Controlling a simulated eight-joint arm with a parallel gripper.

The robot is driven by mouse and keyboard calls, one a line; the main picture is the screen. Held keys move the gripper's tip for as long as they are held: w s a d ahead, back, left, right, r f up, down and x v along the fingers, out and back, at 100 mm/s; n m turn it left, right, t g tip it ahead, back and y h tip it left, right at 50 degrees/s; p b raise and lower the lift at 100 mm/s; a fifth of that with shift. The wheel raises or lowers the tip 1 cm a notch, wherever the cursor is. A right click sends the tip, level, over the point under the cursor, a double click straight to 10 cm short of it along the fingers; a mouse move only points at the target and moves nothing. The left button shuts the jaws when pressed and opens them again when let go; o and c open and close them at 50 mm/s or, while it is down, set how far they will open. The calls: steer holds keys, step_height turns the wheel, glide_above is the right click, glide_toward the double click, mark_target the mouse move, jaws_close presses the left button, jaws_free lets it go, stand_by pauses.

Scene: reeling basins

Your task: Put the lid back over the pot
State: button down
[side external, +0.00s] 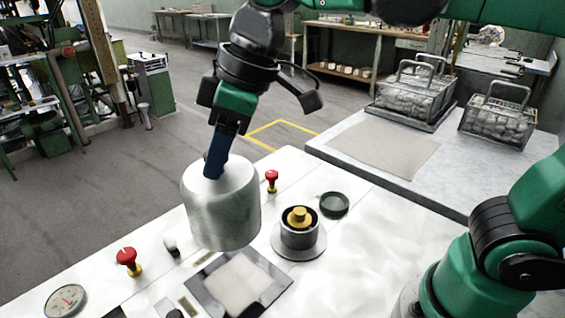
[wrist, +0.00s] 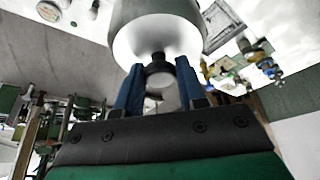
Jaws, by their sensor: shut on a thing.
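The lid (side external: 221,210) is a tall, pale metal bell-shaped cover. My gripper (side external: 215,168) is shut on its top and holds it upright over the white worktop, left of the pot. In the wrist view, the blue fingers (wrist: 158,80) are on either side of the dark knob on the lid (wrist: 160,35). The pot (side external: 299,235) is a short grey cylinder with a brass-coloured piece inside, on a round metal base. Its top is uncovered. The gap between the lid's bottom rim and the worktop is hard to judge.
A red button (side external: 272,178) stands behind the lid, another red button (side external: 127,258) to its left. A dark round cap (side external: 334,204) lies right of the pot. A square pale plate (side external: 240,284) lies in front. Wire baskets (side external: 496,122) stand on the grey table behind.

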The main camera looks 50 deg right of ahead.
step_height(320, 180, up, 5)
steer(key=shift+r, duration=0.2)
steer(key=shift+d+r, duration=0.1)
steer(key=shift+d, duration=0.15)
steer(key=s+d+f+m+t+h, duration=0.1)
steer(key=d+f+m, duration=0.5)
steer(key=d+f, duration=0.7)
steer(key=shift+d+h, duration=0.25)
steer(key=shift+h, duration=0.25)
steer(key=shift+f, duration=0.25)
steer(key=shift+f, duration=1)
steer(key=shift+f, duration=0.2)
steer(key=shift+s+f, duration=0.1)
steer(key=shift+f, duration=0.65)
